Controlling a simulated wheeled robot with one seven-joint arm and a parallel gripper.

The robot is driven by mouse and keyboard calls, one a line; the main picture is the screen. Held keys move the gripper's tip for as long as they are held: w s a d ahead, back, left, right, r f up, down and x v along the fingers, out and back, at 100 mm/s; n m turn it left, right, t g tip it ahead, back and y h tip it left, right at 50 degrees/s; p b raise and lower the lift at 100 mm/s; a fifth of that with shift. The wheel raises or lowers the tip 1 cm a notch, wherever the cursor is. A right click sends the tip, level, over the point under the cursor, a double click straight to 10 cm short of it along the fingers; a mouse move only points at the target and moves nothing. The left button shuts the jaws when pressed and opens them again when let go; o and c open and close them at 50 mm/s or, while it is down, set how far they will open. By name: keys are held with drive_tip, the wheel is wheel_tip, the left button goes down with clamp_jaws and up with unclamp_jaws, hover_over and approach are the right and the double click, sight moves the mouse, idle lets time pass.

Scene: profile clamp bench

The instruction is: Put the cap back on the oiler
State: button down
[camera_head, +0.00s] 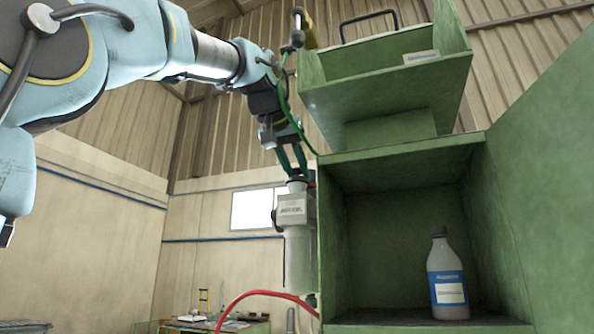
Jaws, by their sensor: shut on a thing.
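The oiler (292,212) is a grey-white unit with a printed label and a pale bowl (298,262) below. It is upright at the left side of the green cabinet. My gripper (296,172) points down directly over the oiler's top, its dark fingers shut on a small grey piece that looks like the cap (297,179). The cap is small and mostly hidden by the fingertips. I cannot tell whether it touches the oiler or sits a little above it.
The green cabinet (495,170) stands close to the right of my gripper. A bottle with a blue label (447,280) stands in its open compartment. A green tray (400,95) is above. A red hose (262,293) curves below the oiler. The space left of the oiler is open.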

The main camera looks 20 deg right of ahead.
idle(0.4)
drive_tip(key=shift+c, duration=0.9)
unclamp_jaws()
drive_tip(key=shift+r+p, duration=1.2)
drive_tip(key=shift+r, duration=1.05)
